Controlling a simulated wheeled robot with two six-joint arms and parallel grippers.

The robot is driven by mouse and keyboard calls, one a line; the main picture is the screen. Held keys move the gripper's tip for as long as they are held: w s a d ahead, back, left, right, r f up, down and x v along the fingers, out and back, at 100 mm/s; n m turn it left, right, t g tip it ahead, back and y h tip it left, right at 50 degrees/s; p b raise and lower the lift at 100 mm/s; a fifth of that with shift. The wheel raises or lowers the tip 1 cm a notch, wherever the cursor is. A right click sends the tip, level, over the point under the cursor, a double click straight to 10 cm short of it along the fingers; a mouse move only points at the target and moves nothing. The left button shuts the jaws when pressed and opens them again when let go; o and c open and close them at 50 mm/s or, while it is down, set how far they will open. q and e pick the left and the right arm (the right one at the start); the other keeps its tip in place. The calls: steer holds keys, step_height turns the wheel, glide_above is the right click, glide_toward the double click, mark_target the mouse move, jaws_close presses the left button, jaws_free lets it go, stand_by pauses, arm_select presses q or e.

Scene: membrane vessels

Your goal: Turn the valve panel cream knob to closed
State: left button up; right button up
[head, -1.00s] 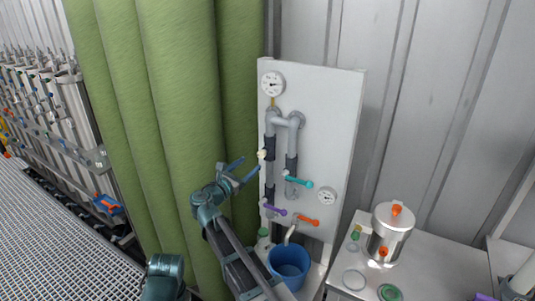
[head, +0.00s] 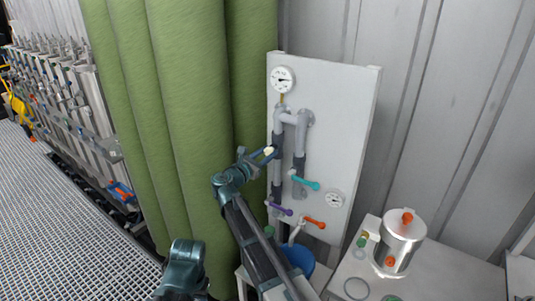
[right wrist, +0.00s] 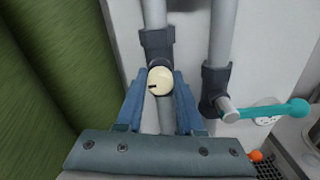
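The valve panel (head: 345,110) is a pale upright board with grey pipes. Its cream knob (right wrist: 160,81) is a round disc with a short dark mark pointing left, on a dark valve body on the left pipe. In the head view the cream knob (head: 269,151) shows between the fingertips. My right gripper (right wrist: 161,90) has its two blue fingers close against either side of the knob, and they look shut on it. In the head view my right gripper (head: 270,153) reaches the panel's left edge. My left gripper is not in view.
A teal lever (right wrist: 265,111) sits right of the knob. A purple lever (head: 279,208) and an orange lever (head: 314,222) are lower. Green columns (head: 185,120) stand close left. A blue bucket (head: 300,259) is below, and a metal pot (head: 400,240) stands on the right table.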

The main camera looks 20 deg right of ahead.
jaws_close()
